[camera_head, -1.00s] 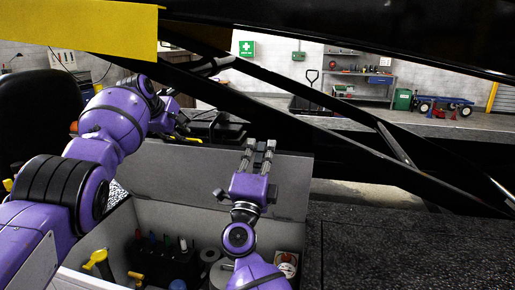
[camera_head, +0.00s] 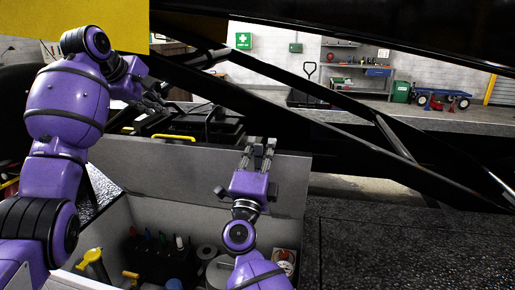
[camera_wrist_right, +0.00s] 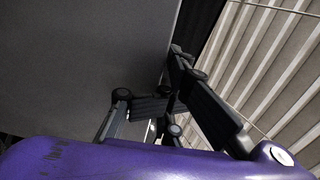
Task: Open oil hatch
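A grey open compartment (camera_head: 110,215) is at the lower left in the head view, with a grey lid panel (camera_head: 290,185) standing up behind it. I cannot tell whether this panel is the oil hatch. My right gripper (camera_head: 258,150) points up in front of the panel, its two fingers apart and nothing visible between them. In the right wrist view its fingers (camera_wrist_right: 150,105) are beside a large grey flat surface (camera_wrist_right: 75,60). My left gripper (camera_head: 155,101) is above and behind the panel's left part, near dark machinery; its fingers are small and dark.
The compartment holds capped items (camera_head: 160,245), a yellow-topped part (camera_head: 92,258) and a round gauge (camera_head: 284,262). A yellow handle (camera_head: 174,137) is behind the panel. Dark diagonal beams (camera_head: 300,125) cross above. A dark rough surface (camera_head: 400,250) is clear at right.

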